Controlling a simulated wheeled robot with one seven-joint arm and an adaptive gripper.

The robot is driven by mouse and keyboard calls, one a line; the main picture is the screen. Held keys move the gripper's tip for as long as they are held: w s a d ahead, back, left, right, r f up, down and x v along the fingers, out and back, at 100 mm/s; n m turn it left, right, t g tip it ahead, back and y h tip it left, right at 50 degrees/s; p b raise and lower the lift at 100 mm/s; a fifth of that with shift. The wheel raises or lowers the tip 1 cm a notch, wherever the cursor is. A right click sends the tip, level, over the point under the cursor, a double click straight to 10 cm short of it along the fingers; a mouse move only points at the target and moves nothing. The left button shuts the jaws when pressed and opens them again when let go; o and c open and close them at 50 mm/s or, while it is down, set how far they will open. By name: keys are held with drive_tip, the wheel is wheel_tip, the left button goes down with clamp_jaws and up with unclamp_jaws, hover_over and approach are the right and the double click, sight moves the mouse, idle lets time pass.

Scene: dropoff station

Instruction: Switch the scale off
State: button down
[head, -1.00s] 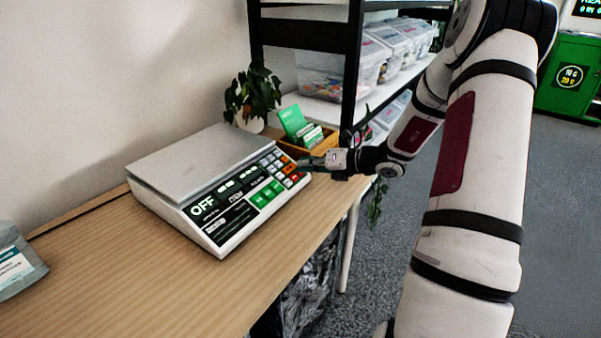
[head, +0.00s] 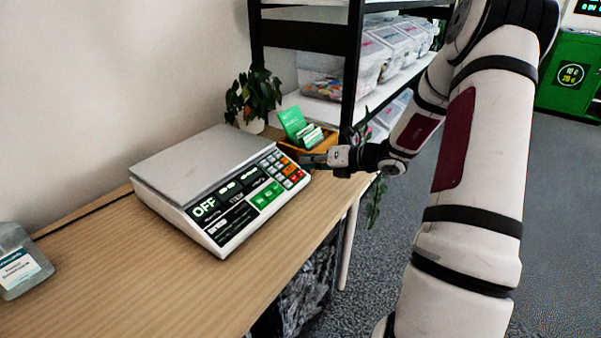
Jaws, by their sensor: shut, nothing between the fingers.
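The scale (head: 205,165) stands on the wooden table, with a bare grey metal plate on top. Its sloped front panel holds a dark display (head: 206,207) that reads OFF, green keys (head: 266,195) and a keypad of white, orange and red keys (head: 284,167). My gripper (head: 304,160) is shut and empty. It points left, just above and beside the right end of the keypad. I cannot tell whether its tips touch a key.
The table (head: 110,270) is clear in front of the scale. A clear container with a label (head: 20,268) stands at the left edge. A potted plant (head: 252,95) and a wooden card box (head: 318,143) are behind the scale. A black-framed shelf (head: 353,70) with bins stands behind.

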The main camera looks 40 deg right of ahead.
drive_tip(key=r+p, duration=0.1)
drive_tip(key=s+r+p, duration=0.1)
drive_tip(key=r, duration=0.1)
drive_tip(key=r+p, duration=0.1)
drive_tip(key=p, duration=0.1)
drive_tip(key=shift+s+d+r, duration=0.2)
drive_tip(key=shift+s+d, duration=0.15)
drive_tip(key=shift+s, duration=0.05)
idle(0.4)
